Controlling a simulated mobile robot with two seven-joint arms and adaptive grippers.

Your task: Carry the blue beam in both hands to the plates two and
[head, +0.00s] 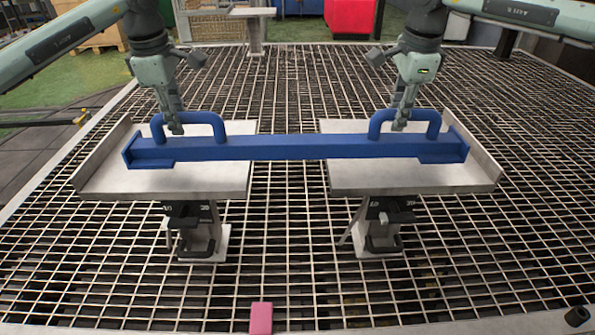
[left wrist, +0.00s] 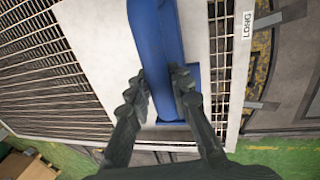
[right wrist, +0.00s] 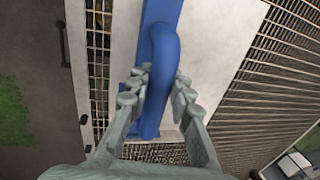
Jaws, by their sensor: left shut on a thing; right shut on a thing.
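The blue beam (head: 290,147) lies level across two grey plates in the head view, with a raised loop handle near each end. The left plate (head: 215,181) and the right plate (head: 385,178) stand on short pedestals. My left gripper (head: 176,128) is shut on the left handle; the left wrist view shows its fingers on both sides of the blue bar (left wrist: 158,60). My right gripper (head: 401,124) is shut on the right handle, which shows between its fingers in the right wrist view (right wrist: 162,70). I cannot tell whether the beam touches the plates or hovers just above them.
A wire grid floor (head: 290,230) surrounds the pedestals. Each pedestal carries a black clamp-like part with number marks, left (head: 190,212) and right (head: 385,212). A pink block (head: 261,318) lies at the front edge. A small black nut-like piece (head: 577,316) is at front right. Another plate on a stand (head: 252,12) is at the back.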

